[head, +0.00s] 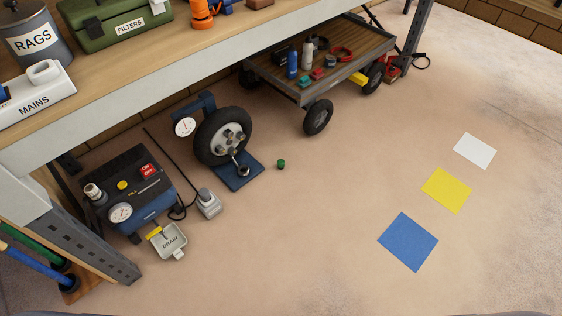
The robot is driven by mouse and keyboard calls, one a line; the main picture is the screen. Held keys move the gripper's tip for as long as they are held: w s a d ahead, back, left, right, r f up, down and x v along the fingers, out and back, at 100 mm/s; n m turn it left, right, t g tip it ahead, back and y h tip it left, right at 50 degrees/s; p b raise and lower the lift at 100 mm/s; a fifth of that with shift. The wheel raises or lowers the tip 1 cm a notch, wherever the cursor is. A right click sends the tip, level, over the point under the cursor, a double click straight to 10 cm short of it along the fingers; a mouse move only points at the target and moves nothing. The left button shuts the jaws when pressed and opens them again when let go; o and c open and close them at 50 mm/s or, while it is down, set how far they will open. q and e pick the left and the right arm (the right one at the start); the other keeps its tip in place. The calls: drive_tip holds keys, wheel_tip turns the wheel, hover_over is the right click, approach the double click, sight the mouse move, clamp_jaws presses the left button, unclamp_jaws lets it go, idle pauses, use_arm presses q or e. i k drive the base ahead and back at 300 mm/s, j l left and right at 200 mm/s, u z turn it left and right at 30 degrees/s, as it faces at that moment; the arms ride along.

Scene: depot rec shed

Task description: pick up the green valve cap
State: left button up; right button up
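A small green valve cap (281,164) stands on the bare floor in the head view. It is just right of the blue plate under the wheel and apart from it. Nothing covers it. Neither of my grippers shows in the head view.
A wheel (223,137) stands on a blue plate (240,182), left of the cap. A compressor (130,190) and drain tray (169,240) sit further left. A cart (297,95) stands behind. A workbench (190,58) overhangs. Blue (408,241), yellow (447,190) and white (475,151) squares lie right. The middle floor is clear.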

sight(280, 163)
drive_tip(key=i+l, duration=0.25)
drive_tip(key=i, duration=0.25)
drive_tip(key=i+l+u, duration=0.15)
drive_tip(key=i, duration=0.35)
drive_tip(key=i+l, duration=0.4)
drive_tip(key=i+u, duration=0.05)
